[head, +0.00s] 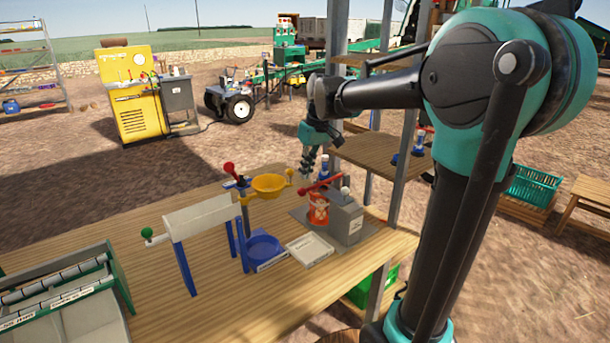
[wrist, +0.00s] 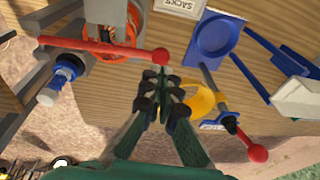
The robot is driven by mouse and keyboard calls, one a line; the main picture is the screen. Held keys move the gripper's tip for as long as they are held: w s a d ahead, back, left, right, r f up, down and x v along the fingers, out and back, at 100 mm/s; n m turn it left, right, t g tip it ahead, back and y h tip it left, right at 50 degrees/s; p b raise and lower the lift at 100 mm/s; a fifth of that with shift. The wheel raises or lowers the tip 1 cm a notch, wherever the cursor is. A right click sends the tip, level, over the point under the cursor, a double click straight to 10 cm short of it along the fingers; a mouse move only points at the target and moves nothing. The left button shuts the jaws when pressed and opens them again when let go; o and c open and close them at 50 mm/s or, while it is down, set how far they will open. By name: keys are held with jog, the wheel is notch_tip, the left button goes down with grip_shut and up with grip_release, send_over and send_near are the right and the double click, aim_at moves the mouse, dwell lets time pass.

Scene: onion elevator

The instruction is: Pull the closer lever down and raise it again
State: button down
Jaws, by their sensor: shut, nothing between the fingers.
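A red lever (head: 322,183) with a ball end sits on the grey and orange machine at the table's right. In the wrist view the red lever (wrist: 105,49) runs across the top left, its ball just beyond my fingertips. A second lever with a red ball (head: 228,168) is on the blue stand with the yellow bowl (head: 269,183); its ball (wrist: 257,153) shows lower right in the wrist view. My gripper (head: 306,174) is shut and empty, pointing down between the bowl and the red lever. In the wrist view, my gripper's fingertips (wrist: 164,78) appear close to the lever ball; contact is unclear.
A white trough (head: 203,217) on blue legs, with a green knob (head: 146,232), stands left. A blue dish (head: 262,247) and a white sacks box (head: 310,249) lie in front. A metal post (head: 404,150) rises right of the machine.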

aim_at(301, 189)
jog(key=shift+w+a+f, duration=0.1)
jog(key=shift+a+f, duration=0.05)
jog(key=shift+f, duration=0.55)
jog(key=shift+f, duration=0.1)
jog(key=shift+s+a+f, duration=0.1)
jog(key=shift+a+f, duration=0.05)
jog(key=shift+f, duration=0.3)
jog(key=shift+s+a+f, duration=0.1)
jog(key=shift+f, duration=0.35)
jog(key=shift+r, duration=0.1)
jog(key=shift+r, duration=0.3)
jog(key=s+a+v, duration=0.1)
jog(key=v, duration=1.2)
jog(key=shift+r, duration=0.15)
